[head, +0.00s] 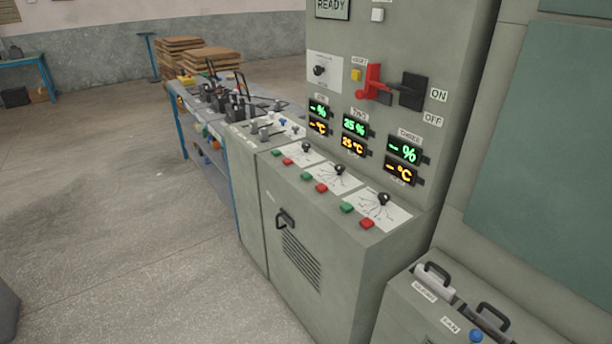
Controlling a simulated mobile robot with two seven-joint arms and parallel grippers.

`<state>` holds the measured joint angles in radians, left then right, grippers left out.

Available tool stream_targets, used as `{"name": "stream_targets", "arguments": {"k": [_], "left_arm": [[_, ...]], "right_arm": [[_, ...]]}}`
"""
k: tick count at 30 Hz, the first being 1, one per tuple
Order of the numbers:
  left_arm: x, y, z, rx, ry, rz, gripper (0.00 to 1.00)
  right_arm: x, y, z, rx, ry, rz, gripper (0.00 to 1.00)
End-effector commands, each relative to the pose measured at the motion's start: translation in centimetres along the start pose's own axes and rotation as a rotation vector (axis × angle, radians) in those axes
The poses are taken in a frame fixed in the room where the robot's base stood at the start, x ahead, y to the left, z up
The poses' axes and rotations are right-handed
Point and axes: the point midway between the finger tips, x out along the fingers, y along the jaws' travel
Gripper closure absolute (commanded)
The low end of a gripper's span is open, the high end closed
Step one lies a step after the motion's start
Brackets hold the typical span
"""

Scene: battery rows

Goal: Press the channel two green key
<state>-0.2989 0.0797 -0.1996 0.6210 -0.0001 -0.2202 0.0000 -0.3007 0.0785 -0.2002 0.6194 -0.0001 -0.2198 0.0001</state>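The channel two green key (306,176) is the middle green key on the sloping console top of the grey-green cabinet (330,265). A red key (321,188) sits just to its right, and a black knob (339,169) on a white dial plate is behind it. Above, the middle display (354,127) reads 25 % and 25 °C. Other green keys are at the left (277,153) and at the right (347,208). Neither of my grippers is in view.
A red lever (373,82) stands out from the panel near the ON and OFF labels. A black handle (285,219) sticks out from the cabinet front. A lower box with handles (438,277) stands at the right. The floor (120,230) at the left is clear.

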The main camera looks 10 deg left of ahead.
Motion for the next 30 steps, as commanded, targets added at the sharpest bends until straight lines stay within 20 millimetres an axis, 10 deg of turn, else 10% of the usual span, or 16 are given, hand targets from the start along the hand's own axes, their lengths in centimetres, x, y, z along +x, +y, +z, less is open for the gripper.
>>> {"name": "stream_targets", "arguments": {"k": [17,30], "left_arm": [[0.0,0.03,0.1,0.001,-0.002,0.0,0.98],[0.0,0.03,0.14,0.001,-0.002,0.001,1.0]], "right_arm": [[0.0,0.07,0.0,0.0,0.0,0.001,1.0],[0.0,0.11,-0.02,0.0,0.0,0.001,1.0]]}}
